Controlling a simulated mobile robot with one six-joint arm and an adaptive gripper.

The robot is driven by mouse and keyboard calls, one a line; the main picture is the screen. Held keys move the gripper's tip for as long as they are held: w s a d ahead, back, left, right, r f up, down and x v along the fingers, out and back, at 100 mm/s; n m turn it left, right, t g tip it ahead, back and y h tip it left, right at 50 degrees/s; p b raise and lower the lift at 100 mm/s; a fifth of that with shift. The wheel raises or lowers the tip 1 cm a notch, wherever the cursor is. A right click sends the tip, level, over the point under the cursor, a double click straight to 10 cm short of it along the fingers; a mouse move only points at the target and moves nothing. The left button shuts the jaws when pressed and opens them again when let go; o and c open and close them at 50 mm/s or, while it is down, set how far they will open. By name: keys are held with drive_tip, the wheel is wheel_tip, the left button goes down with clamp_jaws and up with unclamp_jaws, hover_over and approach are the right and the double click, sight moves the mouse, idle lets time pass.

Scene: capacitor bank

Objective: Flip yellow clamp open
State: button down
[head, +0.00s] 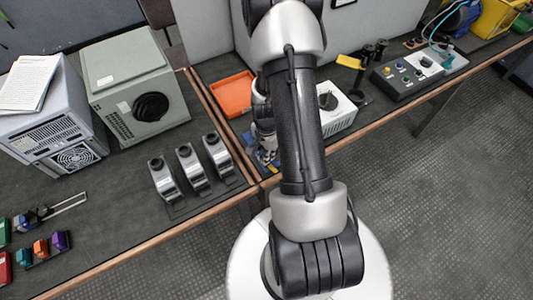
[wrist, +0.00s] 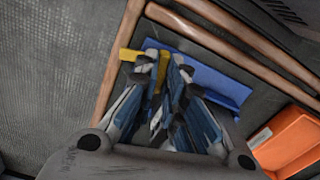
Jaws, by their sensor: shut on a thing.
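The yellow clamp (wrist: 128,55) shows in the wrist view, on or beside a blue base (wrist: 222,86). Part of it sticks out left of my gripper (wrist: 165,60), and a yellow strip shows between the fingers. My gripper is shut on the clamp, its fingertips close together. The fingers hide most of the clamp, so I cannot tell how far it is flipped. In the head view my gripper (head: 267,145) is low over the bench beside my arm, with a bit of blue below it.
An orange tray (head: 233,94) lies just behind my gripper; it also shows at the right of the wrist view (wrist: 288,140). Several grey-black upright devices (head: 192,168) stand to the left. A white box (head: 340,112) stands to the right. The wooden bench edge (wrist: 118,60) is close.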

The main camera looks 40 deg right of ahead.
drive_tip(key=shift+m, duration=1.2)
drive_tip(key=c, duration=2)
unclamp_jaws()
drive_tip(key=shift+o, duration=0.2)
wheel_tip(320, 180, up, 12)
